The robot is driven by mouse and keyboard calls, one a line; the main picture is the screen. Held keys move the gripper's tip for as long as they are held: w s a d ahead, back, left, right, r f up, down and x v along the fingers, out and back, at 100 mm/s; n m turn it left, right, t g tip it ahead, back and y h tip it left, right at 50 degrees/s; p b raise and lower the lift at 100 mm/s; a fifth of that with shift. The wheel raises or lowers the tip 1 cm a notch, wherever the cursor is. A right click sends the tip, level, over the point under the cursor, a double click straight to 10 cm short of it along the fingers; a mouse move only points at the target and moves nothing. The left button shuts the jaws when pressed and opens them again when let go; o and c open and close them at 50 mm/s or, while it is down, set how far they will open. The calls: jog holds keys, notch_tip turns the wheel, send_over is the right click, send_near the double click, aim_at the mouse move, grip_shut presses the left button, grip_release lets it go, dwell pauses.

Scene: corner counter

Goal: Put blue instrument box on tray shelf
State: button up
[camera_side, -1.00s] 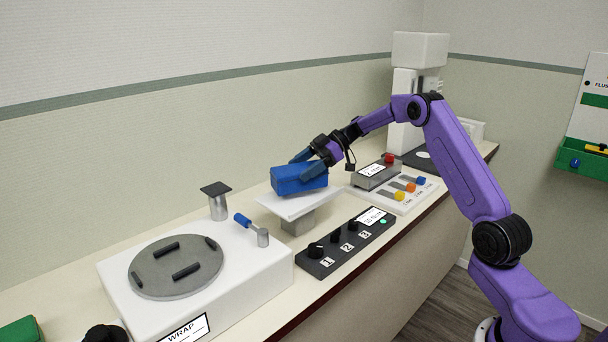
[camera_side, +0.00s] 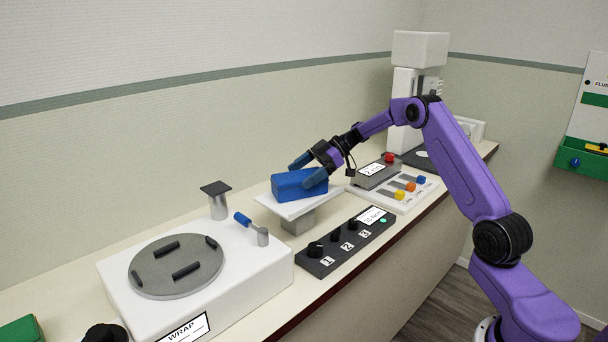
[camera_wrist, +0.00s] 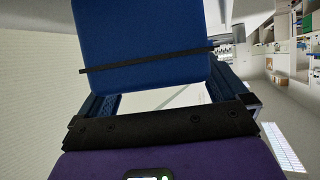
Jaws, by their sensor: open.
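The blue instrument box (camera_side: 297,187) sits on the white tray shelf (camera_side: 298,210), a flat plate on a grey post. My gripper (camera_side: 308,168) is open, with its blue fingers at the box's upper right side, one towards the wall and one towards the front. In the wrist view the box (camera_wrist: 140,35), with a dark strap across it, lies ahead and between the spread fingers (camera_wrist: 160,95). Whether a finger still touches the box is unclear. The underside of the box is hidden.
A white wrap machine (camera_side: 225,275) with a grey turntable stands left of the shelf. A black knob panel (camera_side: 345,243) lies in front. A grey unit with a red button (camera_side: 375,173) and a coloured slider panel (camera_side: 400,195) stand to the right.

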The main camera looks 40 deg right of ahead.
jog(key=v, duration=1.2)
jog(key=s+a+g+h, duration=0.2)
jog(key=s+a, duration=0.3)
jog(key=a, duration=0.4)
jog(key=s+a+m+g+h, duration=0.1)
jog(key=s+a+g+h, duration=0.15)
jog(key=s+a, duration=0.5)
jog(key=s+a+g+h, duration=0.15)
jog(key=s+a, duration=0.25)
jog(key=a, duration=0.6)
jog(key=s+f+h, duration=0.2)
jog(key=s, duration=1)
jog(key=s+d+f+t+h, duration=0.1)
jog(key=s+f+h, duration=0.2)
jog(key=s, duration=1)
jog(key=shift+f+t, duration=0.15)
jog(key=shift+t, duration=0.15)
